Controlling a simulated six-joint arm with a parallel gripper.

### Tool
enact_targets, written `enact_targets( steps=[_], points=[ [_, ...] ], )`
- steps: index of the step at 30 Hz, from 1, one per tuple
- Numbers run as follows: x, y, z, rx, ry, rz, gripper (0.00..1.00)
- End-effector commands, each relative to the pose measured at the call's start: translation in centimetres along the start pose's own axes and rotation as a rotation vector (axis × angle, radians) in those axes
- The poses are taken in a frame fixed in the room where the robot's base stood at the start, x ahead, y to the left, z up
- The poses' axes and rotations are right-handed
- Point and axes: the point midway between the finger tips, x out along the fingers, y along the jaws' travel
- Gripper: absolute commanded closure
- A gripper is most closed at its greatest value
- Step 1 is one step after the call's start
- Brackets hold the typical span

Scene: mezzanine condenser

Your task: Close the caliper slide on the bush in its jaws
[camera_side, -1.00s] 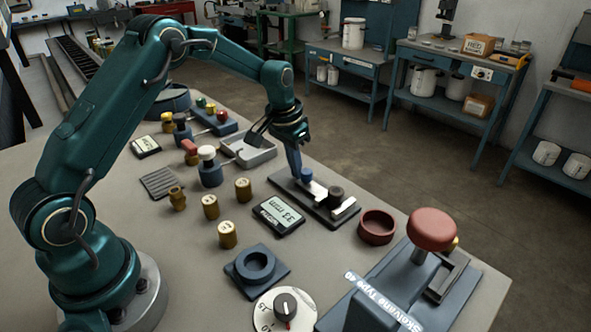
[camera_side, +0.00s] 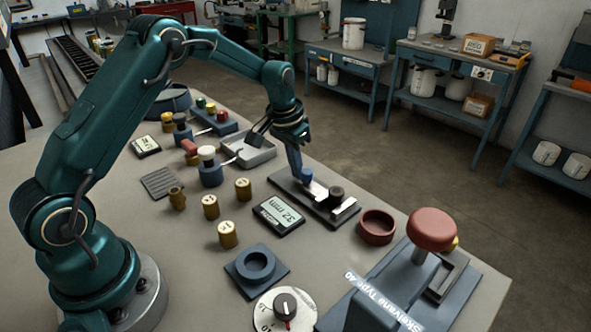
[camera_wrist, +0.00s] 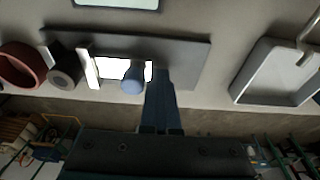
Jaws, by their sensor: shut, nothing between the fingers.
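The caliper's dark base (camera_side: 283,188) lies on the bench, with a pale slide (camera_side: 320,190) carrying a blue knob (camera_side: 306,174). The dark round bush (camera_side: 335,194) sits at the slide's jaw end; in the wrist view the bush (camera_wrist: 64,72) is left of the white jaw (camera_wrist: 89,68), and I cannot tell whether they touch. My gripper (camera_side: 297,170) is shut and empty, pointing down beside the knob on the side away from the bush. In the wrist view its fingertips (camera_wrist: 161,74) are right beside the knob (camera_wrist: 132,80), touching or nearly so. A display (camera_side: 279,214) reads 32 mm.
A red ring (camera_side: 377,227) stands beyond the bush end. A grey tray (camera_side: 262,150) lies behind the caliper. Several brass weights (camera_side: 210,207), a blue ring holder (camera_side: 256,268) and a red-topped press (camera_side: 432,230) stand on the bench.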

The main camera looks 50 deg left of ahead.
Motion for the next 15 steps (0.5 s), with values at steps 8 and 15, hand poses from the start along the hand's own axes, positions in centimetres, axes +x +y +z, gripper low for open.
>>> enact_targets(
  steps=[8,15],
  points=[
    [0.0,-0.9,0.0,-0.003,-0.001,0.001,1.0],
    [-0.5,-1.1,-0.2,0.0,0.002,0.0,1.0]
  ],
)
